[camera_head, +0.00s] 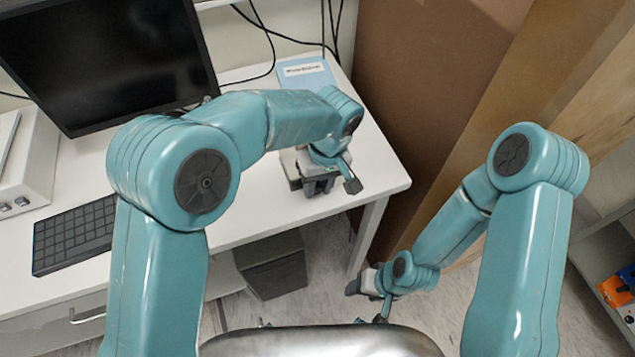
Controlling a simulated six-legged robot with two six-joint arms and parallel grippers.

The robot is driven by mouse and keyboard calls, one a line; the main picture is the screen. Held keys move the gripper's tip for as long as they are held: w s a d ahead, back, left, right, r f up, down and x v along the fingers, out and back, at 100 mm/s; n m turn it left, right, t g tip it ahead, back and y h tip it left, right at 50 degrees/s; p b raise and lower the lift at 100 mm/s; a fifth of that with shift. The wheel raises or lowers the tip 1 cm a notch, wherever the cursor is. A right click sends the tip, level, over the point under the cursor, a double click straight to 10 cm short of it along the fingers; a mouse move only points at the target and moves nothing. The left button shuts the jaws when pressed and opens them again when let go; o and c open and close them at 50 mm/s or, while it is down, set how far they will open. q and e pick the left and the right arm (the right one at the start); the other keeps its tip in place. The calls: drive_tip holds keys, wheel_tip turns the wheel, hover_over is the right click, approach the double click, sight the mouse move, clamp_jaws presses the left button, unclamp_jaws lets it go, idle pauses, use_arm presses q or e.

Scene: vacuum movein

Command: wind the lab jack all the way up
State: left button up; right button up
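A small grey and dark device (291,167), which looks like the lab jack, stands on the white desk near its right end. My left arm and gripper cover most of it, so its height and knob cannot be made out. My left gripper (336,183) is right at the device, pointing down, with one dark fingertip showing at its right side. Whether it touches or grips any part is hidden. My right gripper (367,303) hangs low in front of the desk, away from the device, with its fingertips apart and nothing between them.
A black monitor (105,55) and a keyboard (76,235) are on the desk at left. A blue booklet (305,73) lies behind the device. A tall brown cardboard panel (425,85) stands right of the desk. A dark bin (272,266) is below.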

use_arm(q)
drive_tip(key=shift+y+p, duration=0.3)
drive_tip(key=shift+p, duration=0.1)
drive_tip(key=shift+w+d+y, duration=0.1)
drive_tip(key=shift+y, duration=0.2)
drive_tip(key=o, duration=1.1)
drive_tip(key=shift+c, duration=0.2)
